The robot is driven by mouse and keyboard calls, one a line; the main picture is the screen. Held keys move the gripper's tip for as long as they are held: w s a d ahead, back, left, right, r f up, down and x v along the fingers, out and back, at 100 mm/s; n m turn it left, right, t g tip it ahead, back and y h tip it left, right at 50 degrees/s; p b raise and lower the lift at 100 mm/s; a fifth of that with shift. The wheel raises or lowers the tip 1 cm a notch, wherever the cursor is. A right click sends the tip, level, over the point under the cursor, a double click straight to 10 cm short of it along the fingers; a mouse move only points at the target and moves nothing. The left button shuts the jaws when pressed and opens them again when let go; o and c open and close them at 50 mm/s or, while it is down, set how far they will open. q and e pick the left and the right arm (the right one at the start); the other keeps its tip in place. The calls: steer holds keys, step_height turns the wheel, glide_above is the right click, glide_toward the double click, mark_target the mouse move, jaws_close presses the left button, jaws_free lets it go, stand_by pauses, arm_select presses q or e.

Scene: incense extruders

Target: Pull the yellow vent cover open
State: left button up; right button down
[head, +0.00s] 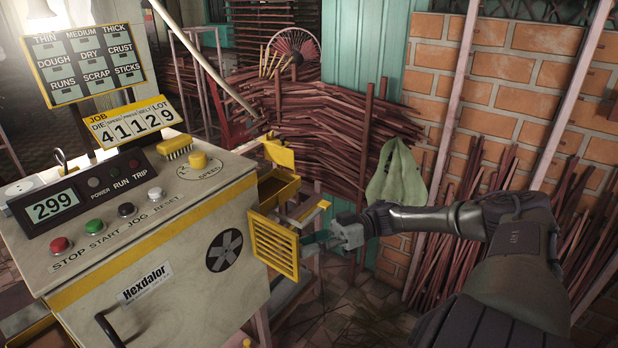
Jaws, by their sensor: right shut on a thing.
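The yellow vent cover (274,246) is a slatted panel at the right side of the cream machine. It stands out past the machine's front corner, beside a yellow-edged opening. My right gripper (312,243) reaches in from the right and is shut on the cover at its right edge. The fingertips are small and partly hidden there, so the exact grip point is hard to see. My left gripper is not in view.
The cream machine (150,270) with its button panel fills the left. A yellow open box (278,190) sits just above the cover. A green cloth (396,172) hangs behind my right forearm. Bundles of reddish sticks (335,120) line the back near a brick wall (490,80).

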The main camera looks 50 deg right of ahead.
steer(key=shift+w+d+r+t, duration=0.15)
steer(key=shift+w+r+t, duration=0.15)
steer(key=shift+w+r, duration=0.1)
steer(key=c, duration=1.2)
jaws_free()
steer(key=shift+o, duration=0.9)
steer(key=shift+w+f, duration=0.2)
steer(key=shift+w, duration=0.05)
steer(key=shift+a, duration=0.2)
steer(key=shift+f, duration=0.15)
steer(key=v, duration=1.2)
